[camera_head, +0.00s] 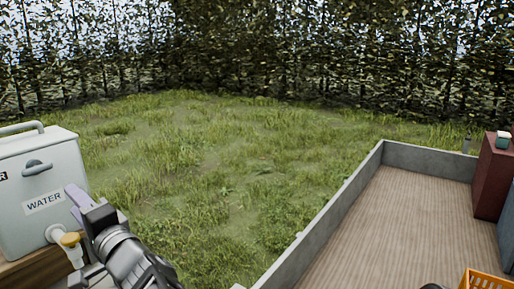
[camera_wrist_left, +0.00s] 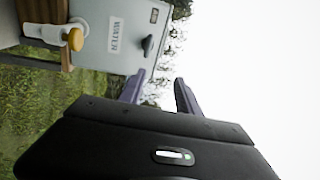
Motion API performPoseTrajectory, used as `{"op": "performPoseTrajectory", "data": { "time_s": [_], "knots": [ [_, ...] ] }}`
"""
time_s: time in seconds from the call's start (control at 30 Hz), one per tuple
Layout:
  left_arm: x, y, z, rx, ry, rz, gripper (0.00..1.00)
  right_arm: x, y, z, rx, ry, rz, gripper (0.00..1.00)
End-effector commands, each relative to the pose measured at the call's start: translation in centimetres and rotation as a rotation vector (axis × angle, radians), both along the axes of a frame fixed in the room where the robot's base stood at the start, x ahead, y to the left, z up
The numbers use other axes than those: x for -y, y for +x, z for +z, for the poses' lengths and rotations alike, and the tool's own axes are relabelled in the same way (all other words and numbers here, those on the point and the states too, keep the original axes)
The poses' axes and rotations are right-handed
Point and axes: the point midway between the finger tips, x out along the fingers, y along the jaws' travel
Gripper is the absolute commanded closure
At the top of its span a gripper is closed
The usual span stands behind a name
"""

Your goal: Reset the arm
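My left gripper (camera_head: 76,203) is at the lower left of the head view, beside the front of a pale water container (camera_head: 48,160). In the left wrist view my left gripper (camera_wrist_left: 159,92) has its two purple-grey fingers apart, with nothing between them. The container (camera_wrist_left: 100,50) stands sideways in that view, beyond the fingers. Whether the gripper touches it cannot be told from the head view, but the wrist view shows no contact. My right gripper is not in view.
The container has a tap with a yellow knob (camera_head: 69,239) and stands on a wooden surface (camera_head: 22,270). At right is a walled wagon bed (camera_head: 400,220) with an orange crate (camera_head: 480,281) and a dark red box (camera_head: 492,175). Grass (camera_head: 230,160) lies between, open to the hedge.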

Motion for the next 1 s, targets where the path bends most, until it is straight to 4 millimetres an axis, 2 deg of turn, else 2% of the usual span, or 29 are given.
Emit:
{"op": "performPoseTrajectory", "data": {
  "time_s": [0.33, 0.47, 0.57, 0.67, 0.77, 0.8, 0.87, 0.9, 0.97, 1.0],
  "knots": [
    [-2.3, -0.9, 0.3, 0.147, -0.225, -0.093, 0.60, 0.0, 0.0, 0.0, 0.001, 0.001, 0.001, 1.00],
    [-3.7, -1.0, -0.7, 0.224, -0.373, -0.144, 0.60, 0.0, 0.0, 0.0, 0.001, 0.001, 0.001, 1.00],
    [-4.8, -0.7, -2.5, 0.282, -0.519, -0.188, 0.60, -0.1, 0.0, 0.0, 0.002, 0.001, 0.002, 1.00],
    [-5.6, 0.2, -5.9, 0.337, -0.714, -0.236, 0.60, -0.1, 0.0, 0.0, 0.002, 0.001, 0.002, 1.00],
    [-5.1, 1.8, -12.1, 0.367, -0.974, -0.278, 0.60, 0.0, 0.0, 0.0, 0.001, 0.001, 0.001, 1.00],
    [-4.3, 2.5, -15.1, 0.367, -1.083, -0.287, 0.60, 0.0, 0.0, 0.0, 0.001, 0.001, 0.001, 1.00],
    [-2.5, 3.4, -19.8, 0.353, -1.240, -0.290, 0.60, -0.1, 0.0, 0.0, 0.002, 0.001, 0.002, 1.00],
    [-1.1, 3.7, -22.8, 0.337, -1.334, -0.285, 0.60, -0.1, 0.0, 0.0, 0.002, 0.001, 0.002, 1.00],
    [1.4, 3.9, -27.2, 0.302, -1.461, -0.271, 0.60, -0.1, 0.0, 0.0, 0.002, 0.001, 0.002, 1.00],
    [3.2, 3.8, -29.9, 0.273, -1.540, -0.257, 0.60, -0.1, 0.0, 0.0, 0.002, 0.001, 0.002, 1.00]
  ]
}}
